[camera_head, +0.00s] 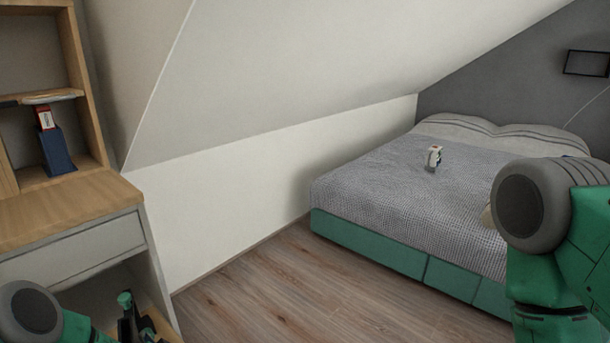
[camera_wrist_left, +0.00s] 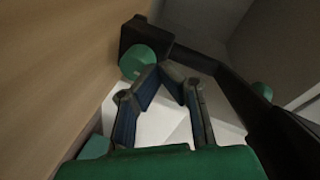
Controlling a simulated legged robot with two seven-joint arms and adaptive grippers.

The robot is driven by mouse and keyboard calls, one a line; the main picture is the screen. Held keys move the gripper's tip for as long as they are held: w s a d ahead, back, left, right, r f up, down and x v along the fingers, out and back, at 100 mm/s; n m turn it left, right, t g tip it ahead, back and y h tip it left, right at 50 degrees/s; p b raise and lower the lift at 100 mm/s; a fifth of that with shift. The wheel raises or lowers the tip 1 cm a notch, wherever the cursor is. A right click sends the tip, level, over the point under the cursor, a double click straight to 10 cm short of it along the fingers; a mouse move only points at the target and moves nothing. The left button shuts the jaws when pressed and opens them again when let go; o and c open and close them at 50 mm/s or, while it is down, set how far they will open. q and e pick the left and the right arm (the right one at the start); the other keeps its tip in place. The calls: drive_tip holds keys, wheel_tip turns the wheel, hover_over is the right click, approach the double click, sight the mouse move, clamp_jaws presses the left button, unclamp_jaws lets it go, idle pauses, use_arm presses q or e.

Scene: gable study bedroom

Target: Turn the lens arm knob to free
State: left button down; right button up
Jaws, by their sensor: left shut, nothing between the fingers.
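A black lens arm (camera_wrist_left: 200,62) crosses the left wrist view, with a round green knob (camera_wrist_left: 137,62) at its upper-left end. A second green knob (camera_wrist_left: 262,90) shows further right along it. A white surface lies below. My left gripper (camera_wrist_left: 162,72) is shut and empty, its fingertips close together just beside the upper-left knob; I cannot tell whether they touch it. In the head view, a green knob (camera_head: 125,298) and dark parts show low at the left, by the desk's lower shelf. My right gripper is out of view.
A wooden desk (camera_head: 75,205) with a drawer and shelves stands at the left. A blue and a red-white item (camera_head: 55,145) stand on its shelf. A bed (camera_head: 400,190) with a small white item is at the right. The floor (camera_head: 270,295) between is clear.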

use_arm(q)
drive_tip(key=shift+w+a, duration=0.3)
drive_tip(key=shift+a, duration=0.05)
drive_tip(key=shift+f, duration=0.1)
idle(0.6)
drive_tip(key=shift+s+a+f, duration=0.2)
drive_tip(key=shift+s+f, duration=0.05)
drive_tip(key=shift+s, duration=0.05)
idle(0.4)
drive_tip(key=shift+s+a+r+p, duration=0.15)
drive_tip(key=shift+s+r+p, duration=0.05)
drive_tip(key=shift+r+p, duration=0.2)
drive_tip(key=s+d+p, duration=0.1)
drive_tip(key=s+d, duration=0.1)
drive_tip(key=d, duration=0.1)
drive_tip(key=shift+s+d+p, duration=0.25)
drive_tip(key=shift+s+p, duration=0.15)
drive_tip(key=shift+s+d, duration=0.5)
drive_tip(key=shift+d, duration=0.05)
